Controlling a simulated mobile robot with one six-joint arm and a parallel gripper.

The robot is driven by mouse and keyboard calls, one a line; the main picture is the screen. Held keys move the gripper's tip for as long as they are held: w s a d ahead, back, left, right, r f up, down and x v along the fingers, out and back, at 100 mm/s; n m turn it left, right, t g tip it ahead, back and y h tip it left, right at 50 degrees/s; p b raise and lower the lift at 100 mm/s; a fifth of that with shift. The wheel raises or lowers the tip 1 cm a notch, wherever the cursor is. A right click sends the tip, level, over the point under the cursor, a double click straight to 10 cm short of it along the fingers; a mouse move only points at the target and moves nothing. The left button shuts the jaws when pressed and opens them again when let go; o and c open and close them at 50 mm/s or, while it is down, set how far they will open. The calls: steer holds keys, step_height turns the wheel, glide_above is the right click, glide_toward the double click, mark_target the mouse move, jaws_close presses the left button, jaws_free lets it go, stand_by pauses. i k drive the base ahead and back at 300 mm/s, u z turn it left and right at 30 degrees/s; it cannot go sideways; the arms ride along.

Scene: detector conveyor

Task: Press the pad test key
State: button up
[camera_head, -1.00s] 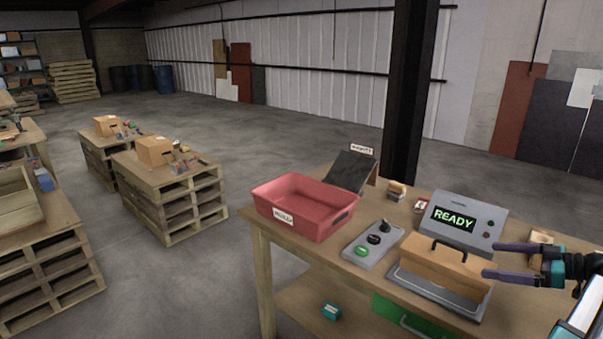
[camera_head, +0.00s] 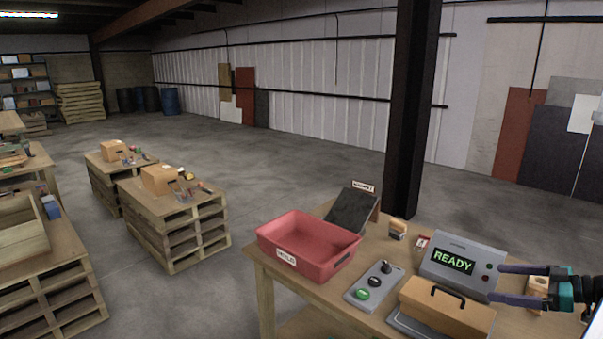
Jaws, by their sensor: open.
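A grey key box (camera_head: 374,287) lies on the wooden bench between a red bin and a tan block. It carries a green button (camera_head: 362,295), a black button (camera_head: 374,282) and a dark knob (camera_head: 386,267); their labels are too small to read, so I cannot tell which is the pad test key. A grey detector unit (camera_head: 462,266) behind the tan block shows READY in green. My gripper (camera_head: 496,283) is open and empty at the right. Its fingers point left, in front of the display unit's right side and apart from the key box.
A red bin (camera_head: 308,243) stands left of the key box. A tan block with a black handle (camera_head: 447,305) lies between key box and gripper. A dark sloped panel (camera_head: 352,211) and small wooden pieces (camera_head: 397,229) stand behind. Pallets with cartons (camera_head: 162,180) are at the left.

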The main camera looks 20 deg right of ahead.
mark_target(362, 294)
steer(key=z, duration=0.05)
steer(key=k, duration=1)
steer(key=u, duration=0.05)
